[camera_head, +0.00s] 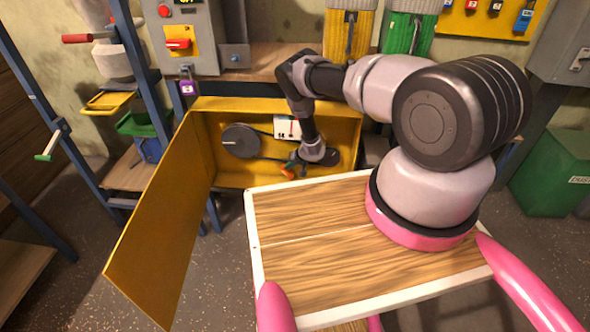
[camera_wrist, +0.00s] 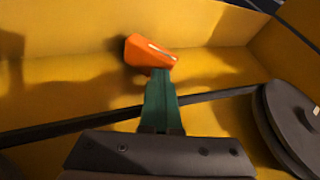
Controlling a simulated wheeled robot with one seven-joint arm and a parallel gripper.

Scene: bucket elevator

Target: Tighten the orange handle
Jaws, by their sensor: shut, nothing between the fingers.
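The orange handle (camera_head: 287,171) is inside the open yellow box, low and near its front. In the wrist view the handle (camera_wrist: 150,53) is a tilted orange block with a pale line on its face, against the yellow wall. My gripper (camera_head: 293,163) reaches down into the box beside it. In the wrist view the narrow green fingers of my gripper (camera_wrist: 161,74) are shut with nothing between them. Their tips overlap the handle's lower edge; whether they touch it I cannot tell. The handle's lower part is hidden behind the fingers.
The yellow box (camera_head: 200,180) holds a dark pulley (camera_head: 241,140) with a belt, also in the wrist view (camera_wrist: 290,125). Its yellow door (camera_head: 160,225) hangs open at left. A blue rack (camera_head: 135,75) stands at left, a green bin (camera_head: 550,170) at right.

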